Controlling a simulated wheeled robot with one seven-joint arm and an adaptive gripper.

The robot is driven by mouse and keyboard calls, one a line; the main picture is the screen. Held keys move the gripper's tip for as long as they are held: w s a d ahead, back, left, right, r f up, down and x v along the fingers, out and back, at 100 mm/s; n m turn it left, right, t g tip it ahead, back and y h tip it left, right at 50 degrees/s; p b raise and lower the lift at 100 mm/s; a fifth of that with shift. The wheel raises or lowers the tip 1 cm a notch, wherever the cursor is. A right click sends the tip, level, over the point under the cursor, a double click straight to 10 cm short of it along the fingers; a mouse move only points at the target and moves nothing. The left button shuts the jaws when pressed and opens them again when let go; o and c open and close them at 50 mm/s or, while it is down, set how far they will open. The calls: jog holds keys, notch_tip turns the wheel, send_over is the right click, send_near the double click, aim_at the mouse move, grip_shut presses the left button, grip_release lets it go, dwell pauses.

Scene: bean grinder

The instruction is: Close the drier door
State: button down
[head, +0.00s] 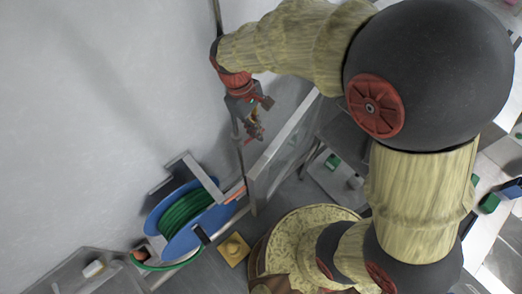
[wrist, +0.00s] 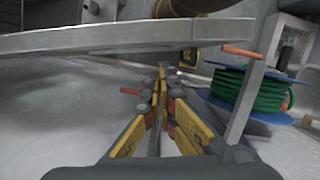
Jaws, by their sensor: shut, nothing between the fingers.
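The drier door appears to be the grey-framed, partly see-through panel (head: 283,150) right of my gripper in the head view. It stands on edge, angled out from the equipment behind it. In the wrist view its long grey frame (wrist: 120,38) crosses the upper part of the picture, beyond my fingertips. My gripper (head: 259,132) is to the left of the panel, near its upper left edge. In the wrist view my gripper (wrist: 160,80) has its fingers together with nothing between them. A gap seems to show between fingertips and frame; I cannot tell whether they touch. The drier's opening is not clearly visible.
A blue reel with green hose (head: 185,218) stands below left of the panel, its grey bracket (wrist: 244,105) near my gripper's right side. A yellow block (head: 234,249) lies on the floor. A thin vertical pole (head: 237,150) runs beside my gripper.

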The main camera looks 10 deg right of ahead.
jog(key=w+b+x, duration=0.1)
jog(key=b+x, duration=0.1)
jog(key=x, duration=0.5)
jog(key=w+a+b+x, duration=0.1)
jog(key=b+x, duration=0.1)
jog(key=x, duration=0.6)
jog(key=shift+f, duration=0.6)
jog(key=shift+d, duration=0.1)
